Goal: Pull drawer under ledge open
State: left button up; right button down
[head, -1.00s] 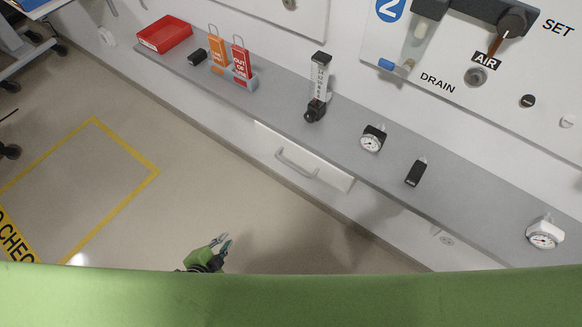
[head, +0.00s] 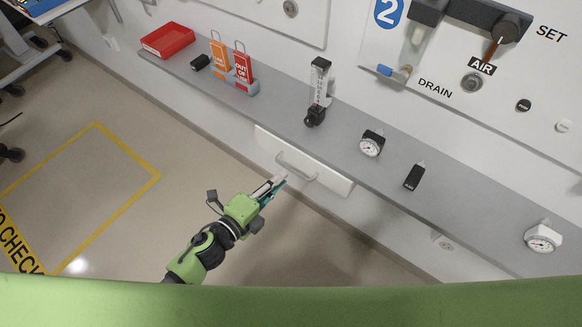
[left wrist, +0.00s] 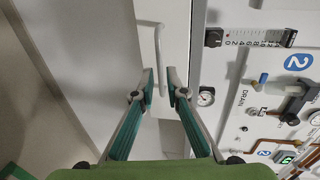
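The white drawer (head: 325,176) sits under the grey ledge (head: 270,107), its front looking flush and shut. Its pale bar handle (head: 292,168) is on the front, and the handle (left wrist: 157,45) also shows in the left wrist view. My left gripper (head: 279,183) is just in front of the handle in the head view, reaching up from below. In the left wrist view the left gripper (left wrist: 160,72) is open, its two fingertips apart with the handle's near end appearing between them. Whether they touch it cannot be told. My right gripper is not in view.
On the ledge stand a red tray (head: 167,40), orange and red tags (head: 243,68), a flowmeter (head: 318,90), a gauge (head: 371,144), a black block (head: 414,177) and another gauge (head: 542,238). The floor before the drawer is clear. A trolley stands far left.

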aim_at(291, 169)
pick_arm(q)
jog(key=x, duration=0.6)
jog(key=shift+w, duration=0.1)
grip_shut()
jog(key=f+v, duration=0.2)
jog(key=v, duration=1.1)
jog(key=shift+s+a+f+b, duration=0.25)
jog(key=shift+s+f+b, duration=0.1)
jog(key=shift+s+f, duration=0.15)
grip_release()
